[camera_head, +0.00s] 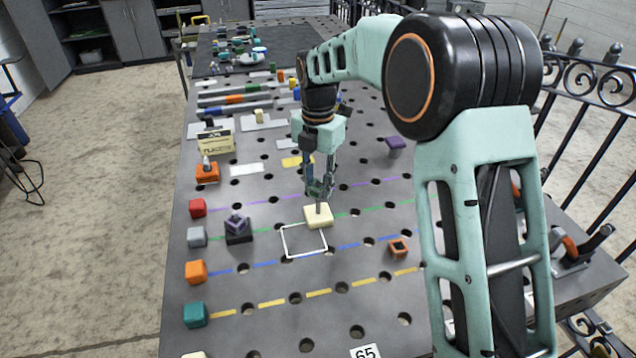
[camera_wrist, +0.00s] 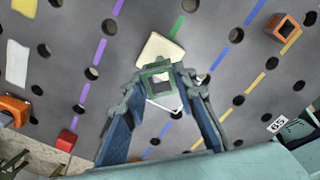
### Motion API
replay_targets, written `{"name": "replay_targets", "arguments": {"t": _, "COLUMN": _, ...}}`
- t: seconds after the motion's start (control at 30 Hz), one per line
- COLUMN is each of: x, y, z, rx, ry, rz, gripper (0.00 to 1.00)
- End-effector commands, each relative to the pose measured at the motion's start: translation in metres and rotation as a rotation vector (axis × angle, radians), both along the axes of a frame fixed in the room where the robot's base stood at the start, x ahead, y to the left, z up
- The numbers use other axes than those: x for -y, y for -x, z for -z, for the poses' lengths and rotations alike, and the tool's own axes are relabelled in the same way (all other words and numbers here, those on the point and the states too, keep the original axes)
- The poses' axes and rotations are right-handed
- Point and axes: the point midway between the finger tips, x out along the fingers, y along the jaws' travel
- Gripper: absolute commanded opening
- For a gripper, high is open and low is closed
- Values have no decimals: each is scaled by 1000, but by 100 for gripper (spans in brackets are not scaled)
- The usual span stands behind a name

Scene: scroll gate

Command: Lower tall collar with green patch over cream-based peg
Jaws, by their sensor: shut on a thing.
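The cream base (camera_head: 318,217) stands on the perforated table, with its grey peg (camera_head: 319,206) rising from it. My gripper (camera_head: 320,188) is just above this peg, pointing down. In the wrist view a square, hollow collar with a green rim (camera_wrist: 158,69) sits between the two fingertips, and my gripper (camera_wrist: 159,88) is shut on it. The cream base also shows in the wrist view (camera_wrist: 160,47), just beyond the collar. The peg is hidden there, so I cannot tell whether the collar is around its top or apart from it.
A white square outline (camera_head: 304,256) lies in front of the cream base. An orange collar (camera_head: 398,248) stands to the right, a purple collar on a dark base (camera_head: 238,238) to the left. An orange-based peg (camera_head: 207,173) and several coloured blocks line the left edge.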

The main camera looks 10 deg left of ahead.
Motion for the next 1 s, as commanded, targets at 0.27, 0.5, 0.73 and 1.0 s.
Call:
{"name": "replay_targets", "arguments": {"t": 0.27, "x": 0, "y": 0, "z": 3, "rx": 1, "ry": -1, "rz": 0, "gripper": 0}}
{"name": "replay_targets", "arguments": {"t": 0.5, "x": 0, "y": 0, "z": 8, "rx": 1, "ry": -1, "rz": 0, "gripper": 0}}
{"name": "replay_targets", "arguments": {"t": 0.73, "x": 0, "y": 0, "z": 13, "rx": 1, "ry": 0, "rz": 0, "gripper": 0}}
{"name": "replay_targets", "arguments": {"t": 1.0, "x": 0, "y": 0, "z": 18, "rx": 0, "ry": 0, "rz": 0, "gripper": 0}}
